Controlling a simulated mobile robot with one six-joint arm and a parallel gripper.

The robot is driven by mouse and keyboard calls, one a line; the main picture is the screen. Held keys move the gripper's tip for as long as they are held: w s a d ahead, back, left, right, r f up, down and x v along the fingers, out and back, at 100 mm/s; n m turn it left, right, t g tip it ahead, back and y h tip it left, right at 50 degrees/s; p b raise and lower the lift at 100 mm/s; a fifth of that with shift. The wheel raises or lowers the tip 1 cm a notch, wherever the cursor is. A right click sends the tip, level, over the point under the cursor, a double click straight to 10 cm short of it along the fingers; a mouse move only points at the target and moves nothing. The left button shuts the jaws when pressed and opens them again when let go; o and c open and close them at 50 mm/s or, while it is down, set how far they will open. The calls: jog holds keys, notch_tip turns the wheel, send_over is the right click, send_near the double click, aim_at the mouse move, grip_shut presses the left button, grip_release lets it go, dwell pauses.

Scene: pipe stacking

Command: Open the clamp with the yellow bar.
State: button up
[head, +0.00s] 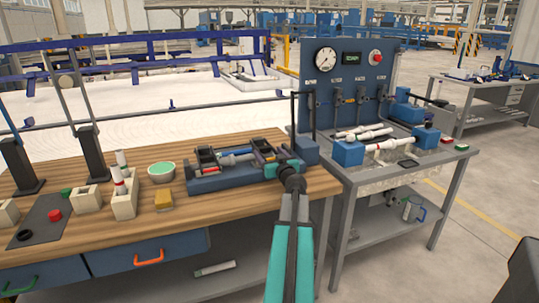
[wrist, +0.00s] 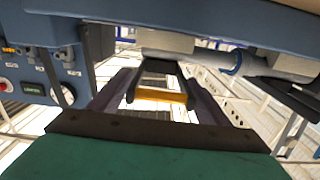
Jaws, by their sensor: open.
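The clamp's yellow bar (wrist: 162,95) shows in the wrist view, running crosswise between two black clamp arms (wrist: 150,72). My gripper (wrist: 160,88) is open, with one dark finger on each side of the bar. I cannot tell whether the fingers touch it. In the head view my gripper (head: 272,167) is at the right end of the blue clamp fixture (head: 218,182) on the wooden bench. It hides the yellow bar there. Another black clamp (head: 206,157) stands at the fixture's left part, near a pipe (head: 238,159).
A test bench with a blue gauge panel (head: 345,75) and white pipes (head: 392,143) stands close on the right. The bench front is clear.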

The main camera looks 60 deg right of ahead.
jog(key=shift+c, duration=0.2)
jog(key=c, duration=1.3)
